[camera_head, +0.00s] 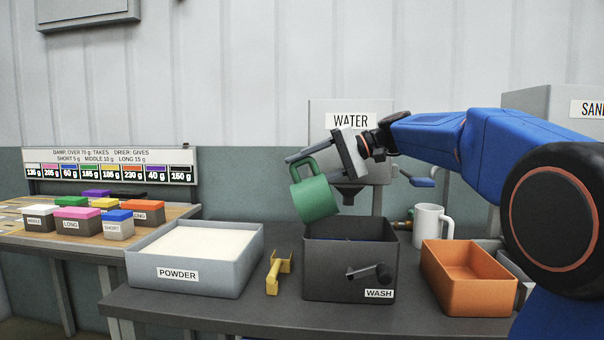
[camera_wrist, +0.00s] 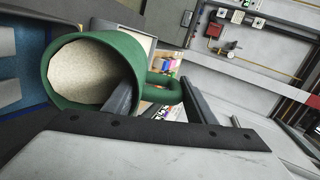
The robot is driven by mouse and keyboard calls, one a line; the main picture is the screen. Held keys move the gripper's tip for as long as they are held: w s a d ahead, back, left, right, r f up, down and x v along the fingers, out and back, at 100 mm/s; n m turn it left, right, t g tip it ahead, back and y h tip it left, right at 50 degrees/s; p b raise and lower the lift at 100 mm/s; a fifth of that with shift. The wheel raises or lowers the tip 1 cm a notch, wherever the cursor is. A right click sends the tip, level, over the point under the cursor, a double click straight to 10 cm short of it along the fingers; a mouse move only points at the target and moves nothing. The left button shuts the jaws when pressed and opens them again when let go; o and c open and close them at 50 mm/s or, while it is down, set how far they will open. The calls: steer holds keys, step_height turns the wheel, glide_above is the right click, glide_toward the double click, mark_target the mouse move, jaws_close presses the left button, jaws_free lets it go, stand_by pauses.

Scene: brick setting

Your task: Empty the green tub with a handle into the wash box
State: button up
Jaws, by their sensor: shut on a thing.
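The green tub with a handle (camera_head: 316,200) hangs above the left part of the dark wash box (camera_head: 325,272), tilted slightly and clear of its rim. My gripper (camera_head: 300,155) is shut on the tub at its handle side. In the wrist view the tub (camera_wrist: 122,47) shows its open mouth, with pale grainy stuff (camera_wrist: 80,72) inside. One finger of my gripper (camera_wrist: 155,98) crosses the tub's mouth edge and the other is beyond the handle. The wash box's floor is mostly hidden; something blue shows inside.
A grey powder box (camera_head: 190,283) full of white stuff stands left, with a yellow scoop-like piece (camera_head: 273,275) beside the wash box. An orange tray (camera_head: 470,297) and white mug (camera_head: 430,225) stand right. A water dispenser (camera_head: 350,170) is behind. Coloured blocks (camera_head: 75,215) sit far left.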

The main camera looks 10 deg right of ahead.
steer(key=shift+s+d+r+y, duration=0.1)
steer(key=shift+d+r+y, duration=0.2)
steer(key=shift+d+y, duration=0.1)
steer(key=shift+t+y, duration=0.3)
steer(key=shift+y, duration=0.5)
steer(key=shift+s+d+r, duration=0.15)
steer(key=shift+d+r, duration=0.6)
steer(key=shift+r, duration=0.25)
steer(key=shift+s+d+r, duration=0.15)
steer(key=shift+d+r, duration=0.6)
steer(key=shift+r, duration=0.25)
steer(key=shift+s+d+r+y, duration=0.15)
steer(key=shift+d+r+y, duration=0.2)
steer(key=shift+d+y, duration=0.35)
steer(key=shift+s+d+r, duration=0.1)
steer(key=shift+d, duration=0.15)
steer(key=shift+d+r+t+y, duration=0.3)
steer(key=shift+d+r+y, duration=0.15)
steer(key=shift+y, duration=0.15)
steer(key=shift+s+d+r, duration=0.1)
steer(key=shift+d+r, duration=0.05)
steer(key=shift+r, duration=0.05)
steer(key=shift+d+r+y, duration=0.2)
steer(key=shift+r+y, duration=0.05)
steer(key=shift+y, duration=0.05)
steer(key=shift+s+d+r, duration=0.1)
steer(key=shift+d+r, duration=0.1)
